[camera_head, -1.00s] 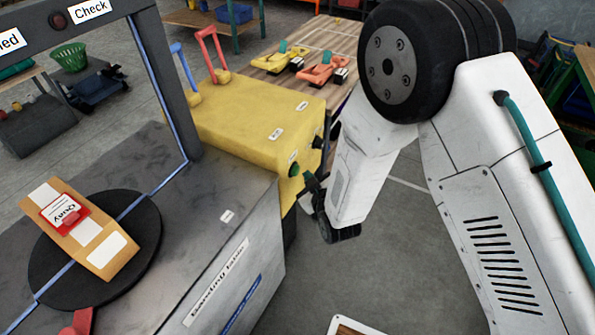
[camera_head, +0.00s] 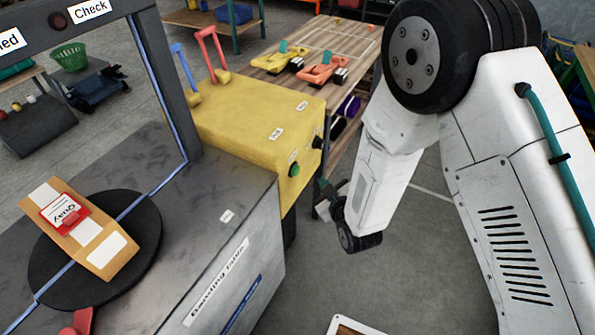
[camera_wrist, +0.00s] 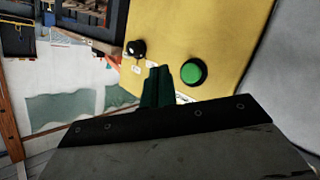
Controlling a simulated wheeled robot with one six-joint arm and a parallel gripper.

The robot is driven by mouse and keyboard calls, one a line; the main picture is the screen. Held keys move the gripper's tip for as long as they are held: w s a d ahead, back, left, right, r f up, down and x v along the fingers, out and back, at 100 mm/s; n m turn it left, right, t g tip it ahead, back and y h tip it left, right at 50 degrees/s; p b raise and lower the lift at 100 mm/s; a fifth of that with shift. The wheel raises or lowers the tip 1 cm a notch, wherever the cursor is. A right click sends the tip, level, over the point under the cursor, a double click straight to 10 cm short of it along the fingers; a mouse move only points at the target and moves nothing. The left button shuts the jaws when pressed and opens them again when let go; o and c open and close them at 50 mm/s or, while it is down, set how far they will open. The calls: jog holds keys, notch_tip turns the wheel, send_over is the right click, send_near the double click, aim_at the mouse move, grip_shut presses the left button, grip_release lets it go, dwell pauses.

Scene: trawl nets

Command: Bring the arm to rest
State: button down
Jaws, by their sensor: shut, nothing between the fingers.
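My arm (camera_head: 385,175) is folded on the right of the head view, its white forearm hanging downward. My gripper (camera_head: 324,187) is shut and empty, its dark green fingers pointing left at the front end of the yellow box (camera_head: 262,125). In the wrist view the shut fingers (camera_wrist: 157,88) stand near a green button (camera_wrist: 193,71) and a black knob (camera_wrist: 136,48) on the yellow box's face. The green button also shows in the head view (camera_head: 294,170), up and left of the fingertips. The fingers look apart from the box.
A wooden bench (camera_head: 345,50) with yellow and orange tools is behind. Open floor (camera_head: 310,270) lies below my gripper.

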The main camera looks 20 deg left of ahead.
dwell(0.3)
jog(key=s+d+f+m+g+h, duration=0.2)
jog(key=s+d+f+g+h, duration=0.3)
jog(key=d+f+g+h, duration=0.15)
jog(key=s+d+r+m+g+h, duration=0.2)
jog(key=s+d+r+m, duration=0.1)
jog(key=d+r, duration=0.75)
jog(key=s+d+r+m+g+h, duration=0.2)
jog(key=s+d+r+m+g, duration=0.15)
jog(key=d+r, duration=0.75)
jog(key=s+d+r+m+t, duration=0.1)
jog(key=s+d+r+m, duration=0.1)
jog(key=s+d+r, duration=0.4)
jog(key=s+d+r+m+t, duration=0.1)
jog(key=s+d+r+m, duration=0.2)
jog(key=s+d+r, duration=0.4)
notch_tip(320, 180, up, 7)
jog(key=shift+s+d+f+t+y, duration=0.1)
jog(key=shift+s+d+t+y, duration=0.25)
jog(key=shift+d, duration=0.6)
jog(key=shift+m, duration=0.25)
